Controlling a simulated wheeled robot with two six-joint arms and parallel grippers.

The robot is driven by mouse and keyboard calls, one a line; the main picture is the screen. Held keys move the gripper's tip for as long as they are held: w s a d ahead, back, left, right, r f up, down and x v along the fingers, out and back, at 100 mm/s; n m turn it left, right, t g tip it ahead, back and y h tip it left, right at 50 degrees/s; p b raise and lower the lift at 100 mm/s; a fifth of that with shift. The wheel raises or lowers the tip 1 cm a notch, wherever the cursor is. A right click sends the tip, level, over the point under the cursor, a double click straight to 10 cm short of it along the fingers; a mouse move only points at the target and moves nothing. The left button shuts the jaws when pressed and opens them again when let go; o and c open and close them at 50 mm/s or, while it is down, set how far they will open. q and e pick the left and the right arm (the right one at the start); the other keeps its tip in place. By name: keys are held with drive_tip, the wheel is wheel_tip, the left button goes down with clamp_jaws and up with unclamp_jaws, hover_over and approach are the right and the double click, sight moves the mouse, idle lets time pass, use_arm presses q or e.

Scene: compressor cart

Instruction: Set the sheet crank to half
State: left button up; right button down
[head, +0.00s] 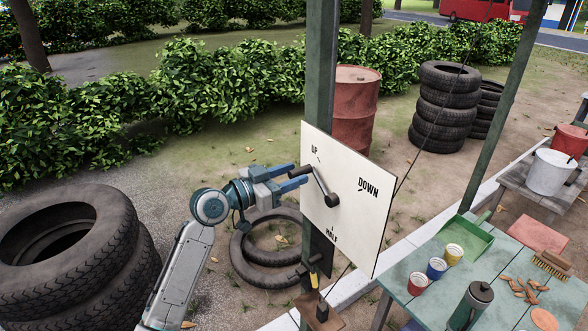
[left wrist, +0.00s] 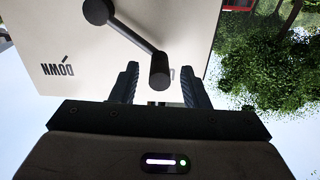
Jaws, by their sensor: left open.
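The sheet crank is a dark arm on a hub (head: 332,200) in the middle of a white panel (head: 350,222), marked UP, DOWN and HALF. Its arm points up-left, towards the UP mark (head: 315,150); HALF (head: 331,235) is below the hub. A dark round handle (left wrist: 160,72) stands out from the arm's end. My left gripper (head: 300,176) is at the panel's left side by the handle. In the left wrist view its two open fingers (left wrist: 160,80) are on either side of the handle, with gaps visible. My right gripper is not in view.
A green post (head: 319,70) stands behind the panel. Stacked tyres (head: 70,240) are at left, and tyres (head: 265,245) lie on the ground below my left gripper. A red barrel (head: 355,110) stands behind. A green table (head: 440,270) with cups and a flask is at right.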

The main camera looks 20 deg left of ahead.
use_arm(q)
drive_tip(key=shift+w+d, duration=0.4)
drive_tip(key=shift+w, duration=0.05)
clamp_jaws()
drive_tip(key=shift+f, duration=0.1)
